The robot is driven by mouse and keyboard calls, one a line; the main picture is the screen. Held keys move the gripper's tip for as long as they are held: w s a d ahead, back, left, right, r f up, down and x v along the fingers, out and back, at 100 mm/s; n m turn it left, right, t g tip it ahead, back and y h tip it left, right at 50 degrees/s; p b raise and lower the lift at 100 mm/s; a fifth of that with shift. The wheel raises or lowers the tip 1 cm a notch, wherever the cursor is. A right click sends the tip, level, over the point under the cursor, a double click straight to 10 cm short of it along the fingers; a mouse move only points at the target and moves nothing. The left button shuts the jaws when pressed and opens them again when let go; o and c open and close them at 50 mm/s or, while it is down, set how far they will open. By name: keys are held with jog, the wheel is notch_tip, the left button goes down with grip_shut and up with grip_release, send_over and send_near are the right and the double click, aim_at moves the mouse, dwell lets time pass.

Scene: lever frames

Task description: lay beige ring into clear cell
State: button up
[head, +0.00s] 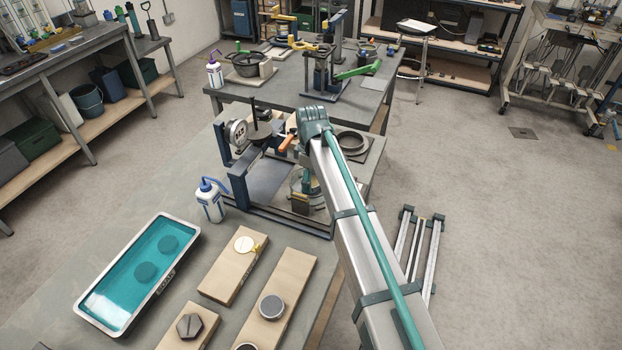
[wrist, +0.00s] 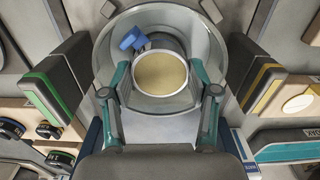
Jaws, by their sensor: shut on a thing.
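My gripper (wrist: 160,84) is shut on the beige ring (wrist: 160,74), a short pale grey cylinder with a beige round face. One teal finger lies on each side of it. Behind the ring in the wrist view is the wide round clear cell (wrist: 214,45); the ring appears within its outline. I cannot tell whether the ring touches the cell floor or hangs above it. A blue part (wrist: 132,39) shows at the ring's upper left. In the head view the clear cell (head: 302,186) stands low in the blue frame, partly covered by my arm.
The blue lever frame (head: 237,190) with a dial surrounds the cell. A white wash bottle (head: 210,205) and a tray of teal liquid (head: 82,306) stand left. Wooden boards (head: 285,275) with round pieces lie in front. A dark ring (head: 352,139) lies right of my arm.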

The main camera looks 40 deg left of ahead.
jog(key=shift+f, duration=0.2)
dwell(0.4)
jog(key=o, duration=1.4)
jog(key=shift+c, duration=0.2)
